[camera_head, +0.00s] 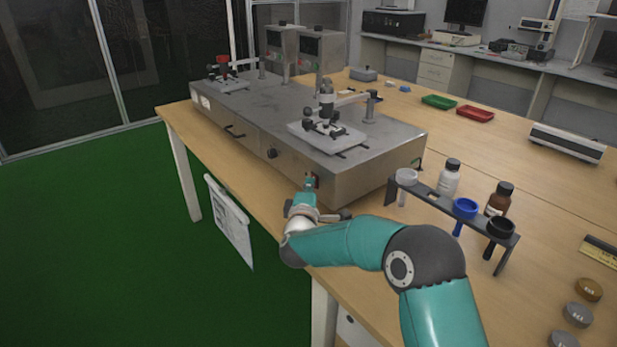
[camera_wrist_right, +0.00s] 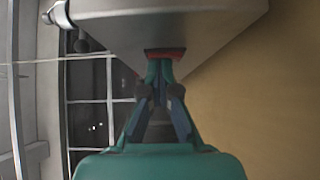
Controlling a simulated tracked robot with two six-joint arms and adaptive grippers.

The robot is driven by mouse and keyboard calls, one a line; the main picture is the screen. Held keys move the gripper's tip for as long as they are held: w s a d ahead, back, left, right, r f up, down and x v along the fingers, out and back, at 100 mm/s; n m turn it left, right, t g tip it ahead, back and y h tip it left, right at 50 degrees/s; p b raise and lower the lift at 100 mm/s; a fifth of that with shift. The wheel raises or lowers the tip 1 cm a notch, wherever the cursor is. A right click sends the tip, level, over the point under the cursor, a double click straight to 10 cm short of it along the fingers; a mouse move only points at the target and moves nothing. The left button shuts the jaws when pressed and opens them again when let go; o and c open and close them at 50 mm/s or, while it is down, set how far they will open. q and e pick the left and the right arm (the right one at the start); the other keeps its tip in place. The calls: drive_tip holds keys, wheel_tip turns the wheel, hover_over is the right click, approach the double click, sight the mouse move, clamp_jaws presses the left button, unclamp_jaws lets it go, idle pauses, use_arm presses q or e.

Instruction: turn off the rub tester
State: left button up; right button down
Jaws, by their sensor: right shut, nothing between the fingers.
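The rub tester (camera_head: 350,172) is a long grey metal box on the wooden table, with two rubbing arms on its top. A small red switch (camera_head: 316,178) sits low on its front face near the right end. My right gripper (camera_head: 308,186) is shut and empty, its tips at or very near this switch. In the right wrist view the shut fingertips (camera_wrist_right: 160,66) are right against or just below the red part (camera_wrist_right: 165,53) on the tester's face; contact is hard to tell. My left gripper is not in view.
A black rack (camera_head: 450,212) with coloured rings stands right of the tester, close to my right arm. A white bottle (camera_head: 449,180) and a brown bottle (camera_head: 499,200) stand behind it. Small weights (camera_head: 578,314) lie at the table's right. A paper (camera_head: 230,222) hangs at the table's front edge.

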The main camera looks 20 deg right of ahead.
drive_tip(key=shift+d+r+b, duration=0.25)
drive_tip(key=shift+d+b, duration=0.2)
drive_tip(key=shift+b, duration=0.15)
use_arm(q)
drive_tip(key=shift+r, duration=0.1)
use_arm(e)
drive_tip(key=shift+h, duration=0.3)
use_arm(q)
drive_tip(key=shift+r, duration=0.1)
use_arm(e)
drive_tip(key=shift+a+r, duration=0.1)
drive_tip(key=shift+a+p, duration=0.25)
drive_tip(key=shift+p, duration=0.05)
drive_tip(key=a, duration=0.1)
drive_tip(key=s+a+p, duration=0.1)
drive_tip(key=a, duration=0.2)
drive_tip(key=shift+s+a+p, duration=0.15)
drive_tip(key=shift+s+p, duration=0.2)
drive_tip(key=shift+s, duration=0.05)
drive_tip(key=v, duration=0.9)
drive_tip(key=shift+s+r, duration=0.2)
drive_tip(key=shift+s, duration=0.05)
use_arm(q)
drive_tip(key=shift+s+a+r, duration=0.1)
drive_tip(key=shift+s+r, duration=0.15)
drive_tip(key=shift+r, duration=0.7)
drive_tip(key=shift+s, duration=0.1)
